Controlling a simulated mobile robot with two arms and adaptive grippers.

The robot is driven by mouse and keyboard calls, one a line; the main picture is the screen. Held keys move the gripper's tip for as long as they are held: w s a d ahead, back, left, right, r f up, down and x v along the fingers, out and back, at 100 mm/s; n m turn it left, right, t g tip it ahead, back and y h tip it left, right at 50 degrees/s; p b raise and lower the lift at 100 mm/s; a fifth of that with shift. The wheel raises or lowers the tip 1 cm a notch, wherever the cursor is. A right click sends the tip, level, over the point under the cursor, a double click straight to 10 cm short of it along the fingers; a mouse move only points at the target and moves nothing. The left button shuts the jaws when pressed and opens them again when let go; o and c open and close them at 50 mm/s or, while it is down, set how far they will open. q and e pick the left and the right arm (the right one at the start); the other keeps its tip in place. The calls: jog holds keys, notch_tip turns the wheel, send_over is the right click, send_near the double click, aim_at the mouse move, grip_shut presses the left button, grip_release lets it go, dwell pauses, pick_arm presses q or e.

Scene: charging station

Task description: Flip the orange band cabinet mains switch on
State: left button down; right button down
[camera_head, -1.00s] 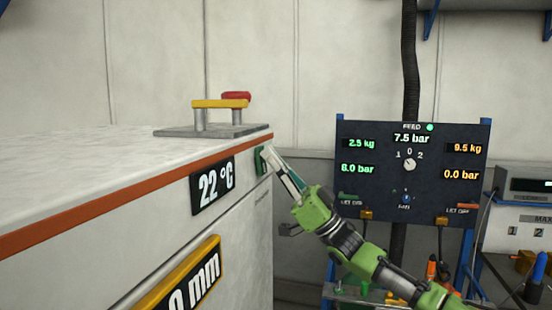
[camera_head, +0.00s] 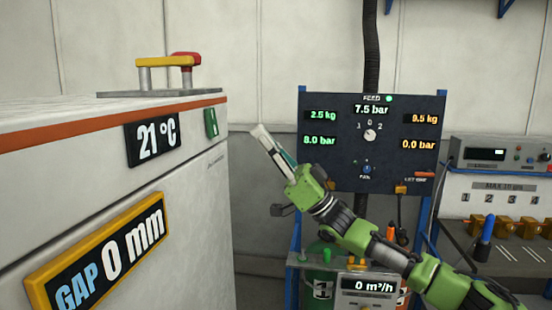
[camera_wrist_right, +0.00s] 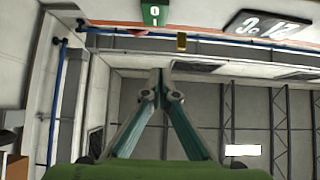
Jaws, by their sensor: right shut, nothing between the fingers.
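The cabinet with the orange band (camera_head: 110,126) fills the left of the head view. Its green mains switch (camera_head: 211,123) sits on the front near the far end, just below the band. In the right wrist view the switch (camera_wrist_right: 154,14) shows at the top edge with white O and I marks; I cannot tell its position. My right gripper (camera_head: 257,131) is shut and empty, to the right of the switch and apart from it. Its fingertips (camera_wrist_right: 160,76) meet in the wrist view. My left gripper is not in view.
A 21 °C display (camera_head: 152,138) and a yellow-framed gap display (camera_head: 100,258) are on the cabinet front. A yellow bar with a red button (camera_head: 186,58) stands on top. A dark feed panel (camera_head: 330,160) is behind my right arm.

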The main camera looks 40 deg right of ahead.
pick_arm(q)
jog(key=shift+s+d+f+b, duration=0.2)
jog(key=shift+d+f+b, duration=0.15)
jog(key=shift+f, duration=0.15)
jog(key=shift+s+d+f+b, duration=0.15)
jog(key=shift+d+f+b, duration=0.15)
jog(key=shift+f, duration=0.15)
pick_arm(e)
jog(key=shift+s+d+f, duration=0.9)
jog(key=shift+s+d, duration=0.15)
jog(key=shift+s, duration=0.15)
